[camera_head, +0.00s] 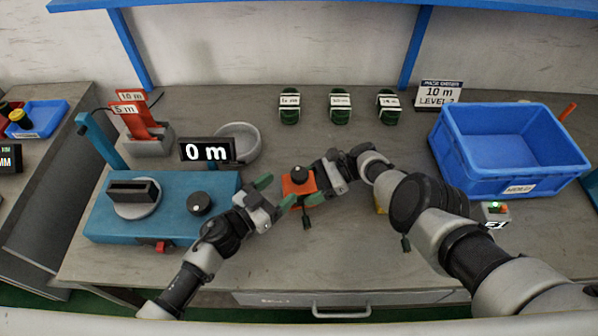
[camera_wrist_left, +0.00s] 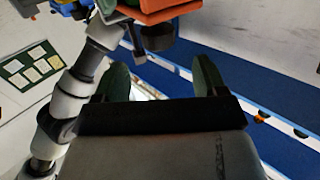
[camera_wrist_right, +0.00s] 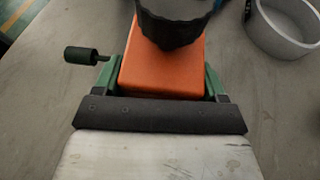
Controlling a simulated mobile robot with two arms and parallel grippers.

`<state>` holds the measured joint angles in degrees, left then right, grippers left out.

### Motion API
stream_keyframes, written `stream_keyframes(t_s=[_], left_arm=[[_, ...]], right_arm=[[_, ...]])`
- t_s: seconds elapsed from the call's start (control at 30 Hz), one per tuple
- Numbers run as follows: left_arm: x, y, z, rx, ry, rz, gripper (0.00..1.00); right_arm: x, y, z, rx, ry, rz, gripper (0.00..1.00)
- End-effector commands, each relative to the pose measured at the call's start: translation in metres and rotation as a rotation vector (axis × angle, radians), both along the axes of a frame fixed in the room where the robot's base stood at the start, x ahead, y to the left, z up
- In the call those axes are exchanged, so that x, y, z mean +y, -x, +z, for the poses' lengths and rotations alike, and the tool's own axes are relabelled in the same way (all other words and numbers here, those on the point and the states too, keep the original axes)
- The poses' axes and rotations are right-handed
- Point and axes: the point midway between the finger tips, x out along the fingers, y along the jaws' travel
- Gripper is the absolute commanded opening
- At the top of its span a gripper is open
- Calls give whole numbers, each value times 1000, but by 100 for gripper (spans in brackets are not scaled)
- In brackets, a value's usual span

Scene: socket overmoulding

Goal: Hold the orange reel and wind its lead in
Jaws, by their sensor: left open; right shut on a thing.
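The orange reel (camera_head: 299,187) is a small orange box with a black knob on top, near the middle of the bench. My right gripper (camera_head: 312,183) is shut on it from the right; the right wrist view shows the orange body (camera_wrist_right: 160,75) between the green fingers. A dark green plug on a short stub (camera_wrist_right: 85,55) sticks out at its side. My left gripper (camera_head: 268,193) is open and empty, just left of the reel. In the left wrist view its fingers (camera_wrist_left: 157,80) are apart, with the orange body (camera_wrist_left: 165,10) beyond them at the top.
A blue machine (camera_head: 160,225) with a black knob and a "0 m" display (camera_head: 207,151) stands left. A grey bowl (camera_head: 238,143) sits behind it. A blue crate (camera_head: 510,150) stands right. Several green coils (camera_head: 340,107) lie at the back. The front middle bench is mostly clear.

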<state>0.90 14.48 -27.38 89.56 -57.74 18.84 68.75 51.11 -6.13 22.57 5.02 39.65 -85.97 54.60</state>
Motion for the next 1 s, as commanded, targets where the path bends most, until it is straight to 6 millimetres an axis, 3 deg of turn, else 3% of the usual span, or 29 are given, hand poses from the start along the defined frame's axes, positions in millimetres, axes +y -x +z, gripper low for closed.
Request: stream_keyframes(t_s=[0.5,0.87,1.0], left_arm=[[-47,-47,-1,6,5,1,72],[-52,-51,-1,6,3,0,72],[-51,-51,-1,6,3,0,50]], right_arm=[[0,0,1,-1,-1,-1,49],[0,0,1,-1,-1,-1,49],[0,0,1,-1,-1,-1,49]])
